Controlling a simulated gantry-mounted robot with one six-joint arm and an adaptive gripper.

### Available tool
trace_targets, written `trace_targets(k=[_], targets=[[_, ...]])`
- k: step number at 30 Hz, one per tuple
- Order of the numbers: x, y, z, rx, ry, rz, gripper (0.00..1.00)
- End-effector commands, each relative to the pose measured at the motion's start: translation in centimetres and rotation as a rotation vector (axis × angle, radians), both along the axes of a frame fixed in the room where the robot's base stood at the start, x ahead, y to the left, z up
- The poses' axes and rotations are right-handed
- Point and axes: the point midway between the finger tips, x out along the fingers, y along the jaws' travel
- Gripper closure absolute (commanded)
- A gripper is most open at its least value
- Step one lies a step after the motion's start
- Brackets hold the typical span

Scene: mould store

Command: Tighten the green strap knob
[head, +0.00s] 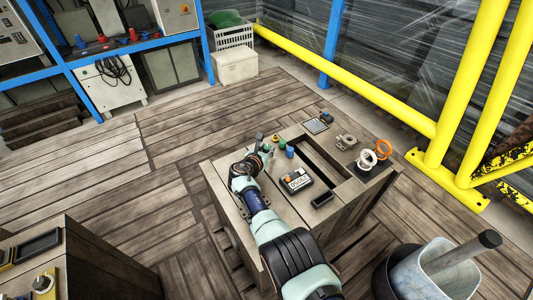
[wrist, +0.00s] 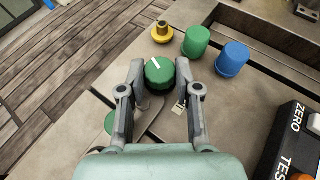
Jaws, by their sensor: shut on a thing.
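The green strap knob (wrist: 160,73), round with a white line on its top, stands between my fingertips in the wrist view. My gripper (wrist: 158,76) is shut on it, one finger on each side. The white line runs slanted across the knob's far part. A pale strip (wrist: 179,107) shows just below the knob near the right finger. Another green round piece (wrist: 110,122) lies partly hidden behind the left finger. In the head view my gripper (head: 265,150) is at the left part of the bench top, and I cannot make out the knob there.
A yellow knob (wrist: 161,33), a green cap (wrist: 196,41) and a blue cap (wrist: 232,58) stand close beyond the knob. A black box with ZERO and TEST labels (wrist: 293,140) is to the right. The bench (head: 230,205) has a long dark slot.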

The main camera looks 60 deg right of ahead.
Motion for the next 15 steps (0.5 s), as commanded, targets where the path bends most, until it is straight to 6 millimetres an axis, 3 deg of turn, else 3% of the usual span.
trace_targets(k=[15], targets=[[-0.04, 0.29, 0.17, -0.006, -0.001, -0.04, 1.0]])
